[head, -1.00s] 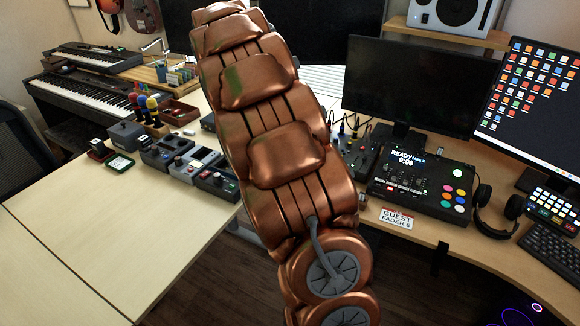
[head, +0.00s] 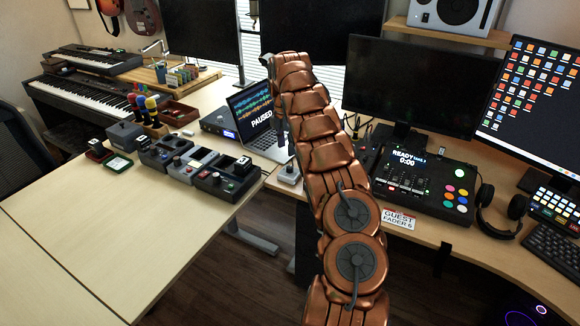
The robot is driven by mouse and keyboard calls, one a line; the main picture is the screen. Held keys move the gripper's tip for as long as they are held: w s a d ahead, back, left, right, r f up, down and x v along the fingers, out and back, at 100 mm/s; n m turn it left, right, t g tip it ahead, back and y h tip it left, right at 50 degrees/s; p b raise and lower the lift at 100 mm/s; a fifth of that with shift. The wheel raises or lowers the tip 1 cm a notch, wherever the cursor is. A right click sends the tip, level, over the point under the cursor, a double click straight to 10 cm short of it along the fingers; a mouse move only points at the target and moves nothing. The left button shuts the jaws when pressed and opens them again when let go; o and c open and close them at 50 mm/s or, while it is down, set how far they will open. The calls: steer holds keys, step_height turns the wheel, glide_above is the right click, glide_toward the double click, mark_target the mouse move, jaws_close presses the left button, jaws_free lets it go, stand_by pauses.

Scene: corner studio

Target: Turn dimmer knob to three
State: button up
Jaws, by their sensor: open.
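A small light-grey box with a knob on top (head: 288,174), which looks like the dimmer, sits near the front edge of the desk, just left of my arm. Its markings are too small to read, so I cannot tell the knob's setting. My gripper (head: 279,128) hangs at the far end of my raised copper arm, in front of the laptop and above and slightly left of the box. It is open and apart from the knob. My arm hides part of it.
Several pedals (head: 215,182) line the left table's edge. A mixer reading READY (head: 425,185), a GUEST FADER 6 card (head: 398,218) and headphones (head: 500,212) are at right. The left table's front (head: 90,235) is clear.

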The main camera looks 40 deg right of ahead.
mark_target(290, 167)
steer(key=shift+d+f+n, duration=0.5)
steer(key=shift+d+f, duration=0.3)
steer(key=shift+f+p, duration=0.65)
steer(key=shift+f, duration=3.15)
jaws_close()
